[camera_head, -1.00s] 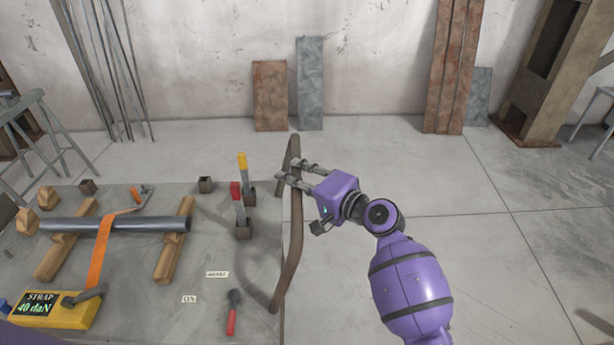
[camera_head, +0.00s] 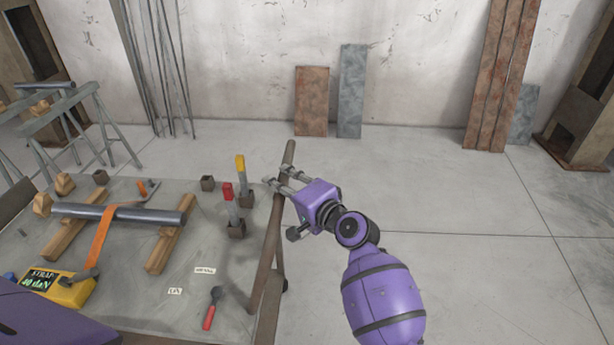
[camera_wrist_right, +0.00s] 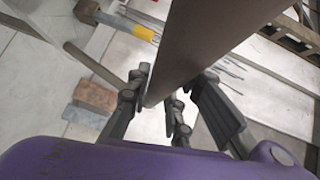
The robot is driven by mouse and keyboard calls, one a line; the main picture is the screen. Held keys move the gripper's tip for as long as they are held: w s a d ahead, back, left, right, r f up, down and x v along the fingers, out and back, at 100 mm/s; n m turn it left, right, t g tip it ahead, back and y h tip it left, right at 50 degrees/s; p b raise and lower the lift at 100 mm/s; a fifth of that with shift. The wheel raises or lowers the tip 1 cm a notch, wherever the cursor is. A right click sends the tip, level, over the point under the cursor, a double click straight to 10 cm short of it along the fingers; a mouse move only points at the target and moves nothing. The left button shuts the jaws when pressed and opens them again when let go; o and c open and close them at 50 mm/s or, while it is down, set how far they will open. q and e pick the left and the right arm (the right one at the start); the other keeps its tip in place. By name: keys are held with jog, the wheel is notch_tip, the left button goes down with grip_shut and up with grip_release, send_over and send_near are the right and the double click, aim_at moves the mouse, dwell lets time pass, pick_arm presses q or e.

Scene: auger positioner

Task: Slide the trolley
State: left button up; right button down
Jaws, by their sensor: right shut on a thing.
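The trolley is a grey flat bed (camera_head: 135,300) at the left and bottom of the head view, with a brown bar handle (camera_head: 268,240) along its right edge. My right gripper (camera_head: 277,179) is shut on the upper part of this handle. In the right wrist view the brown bar (camera_wrist_right: 208,42) runs between the fingers (camera_wrist_right: 165,105). My left gripper is not in view; part of a purple arm of mine shows at the lower left.
The trolley carries a steel pipe (camera_head: 120,214) on wooden supports with an orange strap (camera_head: 100,238), a yellow strap gauge (camera_head: 72,292), red and yellow levers and a red-handled tool (camera_head: 212,308). Sawhorses (camera_head: 75,120) stand behind left. Floor (camera_head: 430,200) to the right is clear.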

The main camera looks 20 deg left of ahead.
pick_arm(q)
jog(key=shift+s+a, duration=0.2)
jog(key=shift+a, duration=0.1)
pick_arm(e)
jog(key=shift+s+a, duration=0.25)
jog(key=shift+a, duration=0.35)
jog(key=shift+s+a, duration=0.2)
jog(key=shift+a, duration=0.4)
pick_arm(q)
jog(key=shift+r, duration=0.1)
pick_arm(e)
jog(key=c, duration=1.6)
grip_release()
jog(key=shift+a, duration=0.2)
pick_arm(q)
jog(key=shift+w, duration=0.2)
pick_arm(e)
jog(key=shift+o, duration=0.2)
jog(key=shift+d, duration=0.1)
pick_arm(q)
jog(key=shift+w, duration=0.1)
pick_arm(e)
jog(key=shift+d, duration=0.1)
